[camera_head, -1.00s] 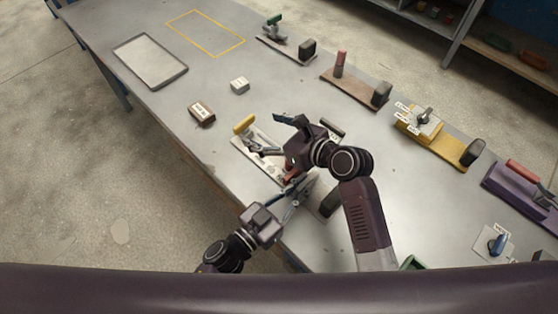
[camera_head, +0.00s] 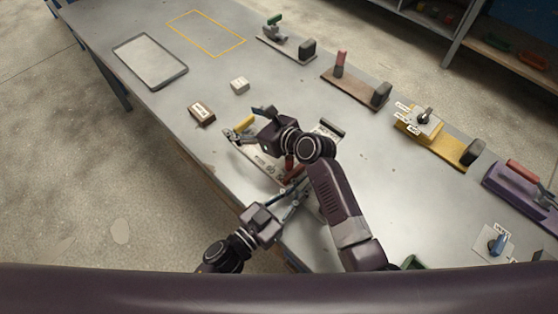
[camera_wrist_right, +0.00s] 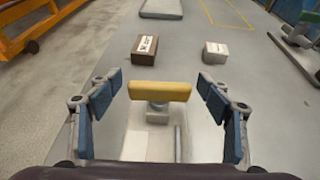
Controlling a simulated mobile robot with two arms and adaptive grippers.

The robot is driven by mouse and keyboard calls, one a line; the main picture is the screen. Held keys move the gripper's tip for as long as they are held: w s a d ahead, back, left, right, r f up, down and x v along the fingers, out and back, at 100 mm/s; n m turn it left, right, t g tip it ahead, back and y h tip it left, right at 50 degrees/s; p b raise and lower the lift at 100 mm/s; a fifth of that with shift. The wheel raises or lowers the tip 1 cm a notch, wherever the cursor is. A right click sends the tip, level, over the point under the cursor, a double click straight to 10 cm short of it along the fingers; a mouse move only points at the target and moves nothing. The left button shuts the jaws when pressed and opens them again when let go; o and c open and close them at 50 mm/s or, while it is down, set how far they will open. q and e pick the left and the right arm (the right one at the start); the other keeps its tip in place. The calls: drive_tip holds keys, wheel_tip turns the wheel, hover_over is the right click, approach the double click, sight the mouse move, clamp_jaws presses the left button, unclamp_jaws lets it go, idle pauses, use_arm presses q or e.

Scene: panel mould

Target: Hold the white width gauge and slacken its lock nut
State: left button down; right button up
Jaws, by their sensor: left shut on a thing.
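The white width gauge (camera_head: 266,159) lies near the table's front edge, partly covered by my arms. Its yellow bar handle (camera_head: 245,122) is at the far left end; the handle also shows in the right wrist view (camera_wrist_right: 160,91). A red part (camera_head: 291,177) shows near the middle of the gauge. My left gripper (camera_head: 297,188) is shut at that red part, though the exact contact is hard to see. My right gripper (camera_head: 249,122) is open, with its fingers on either side of the yellow handle, apart from it. I cannot make out the lock nut.
A brown labelled block (camera_head: 201,113) and a white block (camera_head: 239,85) lie beyond the gauge. A grey tray (camera_head: 150,60) and a yellow outline are farther back. Other fixtures, including a yellow one (camera_head: 436,141), stand to the right.

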drive_tip(key=c, duration=1.1)
drive_tip(key=shift+g, duration=0.3)
drive_tip(key=n+g+y, duration=0.3)
drive_tip(key=n+g, duration=0.2)
drive_tip(key=shift+w+d+f+n+g+y, duration=0.1)
drive_tip(key=shift+n+g+y, duration=0.05)
drive_tip(key=shift+n+g, duration=0.65)
drive_tip(key=shift+w+d+f+n+g+y, duration=0.1)
drive_tip(key=shift+n+g+y, duration=0.05)
drive_tip(key=shift+n+g, duration=0.6)
drive_tip(key=shift+g, duration=0.25)
drive_tip(key=shift+s+a+n+g, duration=0.15)
drive_tip(key=shift+s+n+g, duration=0.15)
drive_tip(key=shift+n+g, duration=0.25)
drive_tip(key=o, duration=1.2)
drive_tip(key=shift+r, duration=0.15)
